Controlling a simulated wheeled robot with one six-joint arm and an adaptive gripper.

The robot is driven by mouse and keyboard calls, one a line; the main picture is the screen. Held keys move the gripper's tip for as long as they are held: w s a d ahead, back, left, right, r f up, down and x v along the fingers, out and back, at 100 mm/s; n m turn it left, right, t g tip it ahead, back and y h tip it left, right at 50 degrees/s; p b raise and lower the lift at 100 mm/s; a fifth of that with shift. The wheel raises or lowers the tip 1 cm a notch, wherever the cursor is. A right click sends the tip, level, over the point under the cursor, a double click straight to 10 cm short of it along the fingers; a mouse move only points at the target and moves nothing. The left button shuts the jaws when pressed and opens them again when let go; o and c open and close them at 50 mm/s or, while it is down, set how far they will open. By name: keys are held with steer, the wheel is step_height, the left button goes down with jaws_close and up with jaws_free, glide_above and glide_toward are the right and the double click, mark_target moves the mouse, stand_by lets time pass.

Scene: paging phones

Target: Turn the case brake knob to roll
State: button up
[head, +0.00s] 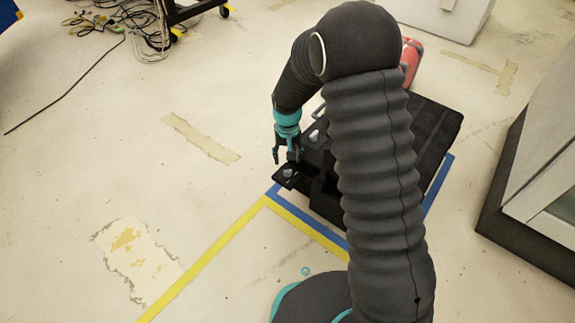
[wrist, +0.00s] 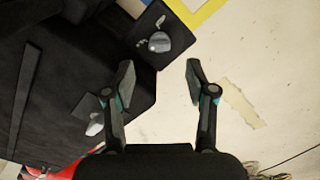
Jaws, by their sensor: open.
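A black case (head: 430,125) lies on the floor, partly hidden behind my arm. A grey knob (head: 288,173) sits on a small black plate (head: 281,180) at its near left corner. In the wrist view this knob (wrist: 159,42) is ahead of the fingertips, with small pale marks beside it on the plate. A second pale knob (head: 313,135) is farther back on the case, and it shows left of the left finger in the wrist view (wrist: 95,125). My gripper (head: 285,158) is open and empty, pointing down close to the corner knob. Contact cannot be seen.
Blue and yellow tape (head: 235,231) marks the floor around the case. A red object (head: 411,62) is behind my arm at the case's far side. A pale cabinet (head: 545,165) stands at right. Cables (head: 110,25) and a wheeled stand lie back left.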

mark_target(287, 171)
steer(key=shift+r, duration=2.8)
